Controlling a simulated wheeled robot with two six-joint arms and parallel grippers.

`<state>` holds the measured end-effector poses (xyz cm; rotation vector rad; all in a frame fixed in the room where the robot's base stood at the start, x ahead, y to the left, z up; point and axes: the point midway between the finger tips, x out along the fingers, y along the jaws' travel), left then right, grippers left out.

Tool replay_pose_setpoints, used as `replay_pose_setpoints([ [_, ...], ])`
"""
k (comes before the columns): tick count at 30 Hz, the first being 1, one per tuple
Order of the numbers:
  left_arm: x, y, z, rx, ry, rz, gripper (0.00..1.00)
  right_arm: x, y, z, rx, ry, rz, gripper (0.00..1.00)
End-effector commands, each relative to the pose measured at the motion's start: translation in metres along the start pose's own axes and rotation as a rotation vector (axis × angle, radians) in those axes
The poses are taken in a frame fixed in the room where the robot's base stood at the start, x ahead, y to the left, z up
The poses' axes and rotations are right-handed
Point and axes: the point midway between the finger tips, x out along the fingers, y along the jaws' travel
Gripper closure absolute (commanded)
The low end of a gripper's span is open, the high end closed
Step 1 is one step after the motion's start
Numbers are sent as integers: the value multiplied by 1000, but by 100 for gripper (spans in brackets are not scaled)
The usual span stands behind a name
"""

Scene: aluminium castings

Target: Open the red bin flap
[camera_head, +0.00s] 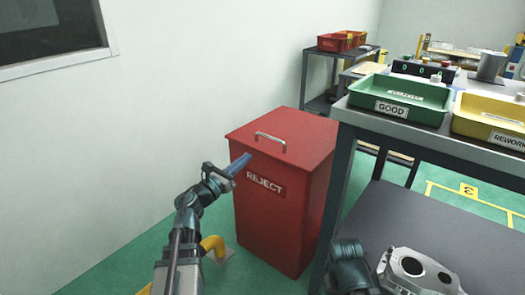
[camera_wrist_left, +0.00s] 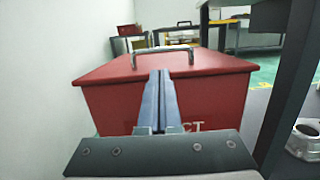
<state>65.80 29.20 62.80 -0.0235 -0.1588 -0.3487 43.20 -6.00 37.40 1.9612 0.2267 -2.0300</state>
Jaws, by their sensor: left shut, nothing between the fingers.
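The red bin (camera_head: 285,220) marked REJECT stands on the floor by the wall. Its flat lid flap (camera_head: 288,138) is down and closed. A silver bar handle (camera_head: 270,141) rises from the flap; it also shows in the left wrist view (camera_wrist_left: 178,49). My left gripper (camera_head: 246,158) is shut and empty in front of the bin's front edge, just above the REJECT label.
A grey table (camera_head: 435,142) stands close on the bin's right, holding a green GOOD tray (camera_head: 437,115) and a yellow REWORK tray (camera_head: 465,130). A metal casting (camera_head: 420,270) is at the lower right. The white wall bounds the left.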

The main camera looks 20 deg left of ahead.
Motion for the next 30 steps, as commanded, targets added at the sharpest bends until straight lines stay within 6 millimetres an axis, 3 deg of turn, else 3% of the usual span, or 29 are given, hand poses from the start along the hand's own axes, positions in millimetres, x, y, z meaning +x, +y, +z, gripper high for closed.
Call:
replay_pose_setpoints([
  [5,15,1,2,-2,-1,-2,100,-4,0,0,0,0,0,50],
  [18,86,1,2,-4,-1,-1,100,-15,2,1,0,-1,0,50],
  [30,101,0,1,-4,-1,1,100,-17,2,1,0,-1,0,50],
])
